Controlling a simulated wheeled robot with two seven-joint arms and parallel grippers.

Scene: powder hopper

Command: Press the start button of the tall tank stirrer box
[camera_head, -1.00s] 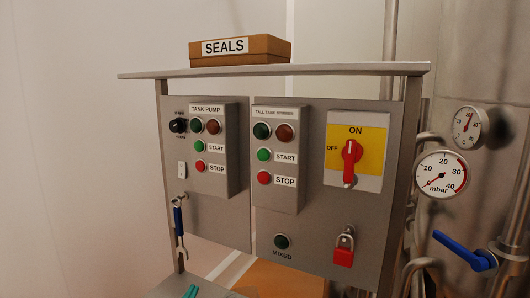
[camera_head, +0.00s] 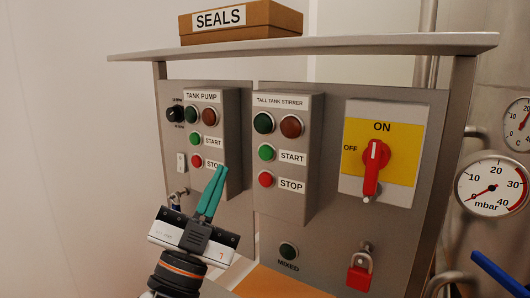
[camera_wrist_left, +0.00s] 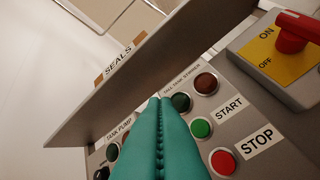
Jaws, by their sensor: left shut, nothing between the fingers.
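The tall tank stirrer box (camera_head: 287,205) is a grey box on the panel, right of the tank pump box. Its green start button (camera_head: 267,153) sits above its red stop button (camera_head: 266,180), under a dark green lamp and a dark red lamp. My left gripper (camera_head: 219,172) is shut and empty, its teal fingers in front of the tank pump box, below and left of the start button. In the left wrist view the shut fingers (camera_wrist_left: 160,105) point up the panel, and the start button (camera_wrist_left: 201,128) shows just right of them. My right gripper is not in view.
The tank pump box (camera_head: 205,130) has similar buttons on the left. A yellow plate with a red rotary switch (camera_head: 373,168), a red padlock (camera_head: 360,272) and a MIXED button (camera_head: 288,251) are also on the panel. A shelf (camera_head: 300,48) with a SEALS box (camera_head: 240,22) overhangs the top.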

